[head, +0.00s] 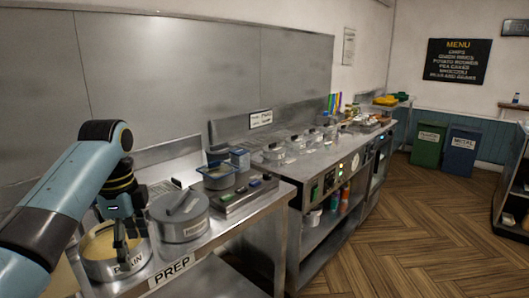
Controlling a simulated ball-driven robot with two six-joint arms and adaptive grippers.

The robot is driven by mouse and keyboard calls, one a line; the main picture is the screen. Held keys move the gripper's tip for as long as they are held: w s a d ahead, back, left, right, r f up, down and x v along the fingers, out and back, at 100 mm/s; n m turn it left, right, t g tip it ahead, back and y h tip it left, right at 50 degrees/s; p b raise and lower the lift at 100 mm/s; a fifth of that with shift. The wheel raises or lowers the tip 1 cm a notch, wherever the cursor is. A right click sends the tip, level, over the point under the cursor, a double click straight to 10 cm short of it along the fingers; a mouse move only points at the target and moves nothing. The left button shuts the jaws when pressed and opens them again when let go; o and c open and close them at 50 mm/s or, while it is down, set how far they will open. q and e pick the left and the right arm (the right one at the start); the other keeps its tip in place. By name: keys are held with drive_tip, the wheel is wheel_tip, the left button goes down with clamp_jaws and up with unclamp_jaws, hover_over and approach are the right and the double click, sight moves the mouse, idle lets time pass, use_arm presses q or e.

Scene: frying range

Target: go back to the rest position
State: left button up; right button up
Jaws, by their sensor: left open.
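My left arm comes in from the left, and its gripper (126,240) points down over the round metal pot marked PLAIN (115,268). The pot is open at the top and has something pale yellow in it. The gripper's fingers are apart, at or just above the pot's front right rim; I cannot tell if they touch it. The arm and gripper hide part of the pot's back. My right gripper is not in view.
A lidded grey pot (181,217) stands close right of the gripper on the PREP counter (262,212). Behind it are a small pan (217,178) and a tray of utensils. The steel range (325,172) runs to the back. The wooden floor (405,235) on the right is clear.

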use_arm(q)
drive_tip(key=s+a+f+n+g+b, duration=0.15)
drive_tip(key=s+f+b, duration=0.25)
drive_tip(key=s+f, duration=0.8)
drive_tip(key=s+f+g+b, duration=0.3)
drive_tip(key=s+f, duration=0.5)
drive_tip(key=f, duration=0.8)
drive_tip(key=s+a+f+n+b, duration=0.1)
drive_tip(key=s+f+b, duration=0.5)
drive_tip(key=s+f, duration=0.6)
drive_tip(key=s+a+f+n+t+b, duration=0.25)
drive_tip(key=s+f+n+b, duration=0.55)
drive_tip(key=s+f, duration=1.55)
drive_tip(key=w+n+t+p, duration=0.1)
drive_tip(key=w+n, duration=0.1)
drive_tip(key=w+n+t, duration=0.2)
drive_tip(key=n, duration=0.1)
drive_tip(key=shift+w+d+y+p, duration=0.1)
drive_tip(key=shift+d+y+p, duration=0.1)
drive_tip(key=shift+y+p, duration=0.2)
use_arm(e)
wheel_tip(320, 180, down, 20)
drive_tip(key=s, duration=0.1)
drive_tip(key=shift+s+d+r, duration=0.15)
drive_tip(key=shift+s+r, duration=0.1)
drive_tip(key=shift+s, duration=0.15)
